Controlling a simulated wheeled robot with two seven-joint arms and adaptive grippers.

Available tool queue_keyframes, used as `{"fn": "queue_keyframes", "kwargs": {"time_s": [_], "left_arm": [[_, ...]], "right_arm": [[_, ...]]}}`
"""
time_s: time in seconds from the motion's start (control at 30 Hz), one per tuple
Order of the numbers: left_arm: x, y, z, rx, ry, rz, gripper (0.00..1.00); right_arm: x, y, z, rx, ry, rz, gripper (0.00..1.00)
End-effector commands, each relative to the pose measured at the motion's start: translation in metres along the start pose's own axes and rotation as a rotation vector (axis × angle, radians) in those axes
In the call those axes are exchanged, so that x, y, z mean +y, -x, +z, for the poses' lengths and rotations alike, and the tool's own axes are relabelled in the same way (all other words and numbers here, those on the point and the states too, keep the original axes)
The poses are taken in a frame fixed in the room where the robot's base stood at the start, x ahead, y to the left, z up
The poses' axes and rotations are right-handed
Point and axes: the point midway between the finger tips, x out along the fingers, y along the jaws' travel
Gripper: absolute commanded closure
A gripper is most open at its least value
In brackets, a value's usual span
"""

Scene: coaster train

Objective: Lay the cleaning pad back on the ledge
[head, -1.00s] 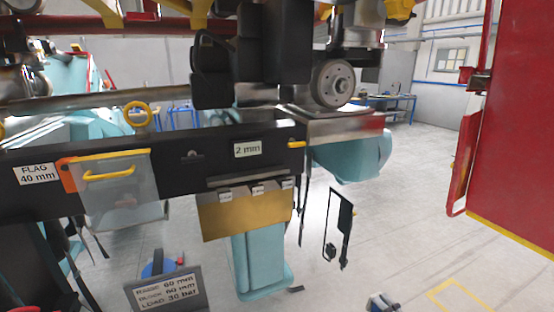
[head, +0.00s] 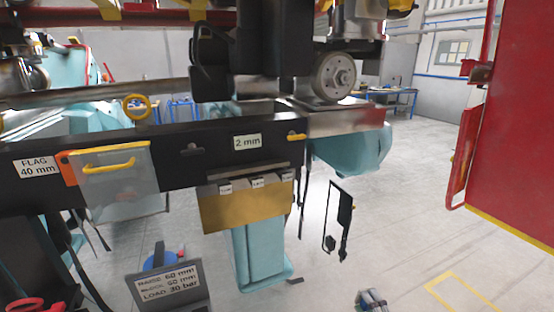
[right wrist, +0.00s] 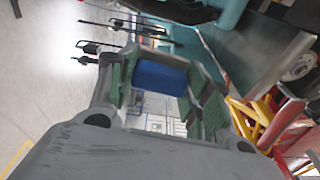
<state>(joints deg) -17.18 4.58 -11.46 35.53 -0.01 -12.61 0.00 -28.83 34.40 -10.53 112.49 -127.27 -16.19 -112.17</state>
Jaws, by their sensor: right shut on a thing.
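My right gripper (head: 371,298) shows small at the bottom edge of the head view, low over the floor. In the right wrist view its green-padded fingers (right wrist: 165,88) are shut on a blue block-like piece, the cleaning pad (right wrist: 160,77). The pad is clear of any surface that I can see. A narrow grey ledge (head: 248,174) runs above a brass plate (head: 250,207) on the black beam, up and left of the gripper. I cannot tell whether this is the task's ledge. My left gripper is not in view.
A steel block (head: 348,121) below a brake disc (head: 337,76) juts out at the beam's right end. A thin black frame (head: 338,220) hangs between beam and gripper. A red panel (head: 515,130) stands at right. Floor (head: 410,220) between is open.

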Motion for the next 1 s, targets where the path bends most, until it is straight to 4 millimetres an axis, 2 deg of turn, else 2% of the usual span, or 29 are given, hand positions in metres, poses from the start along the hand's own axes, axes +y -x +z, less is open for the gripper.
{"fn": "queue_keyframes", "kwargs": {"time_s": [1.0], "left_arm": [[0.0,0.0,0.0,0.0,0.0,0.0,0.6]], "right_arm": [[0.002,-0.01,0.036,0.172,-0.004,-0.017,0.7]]}}
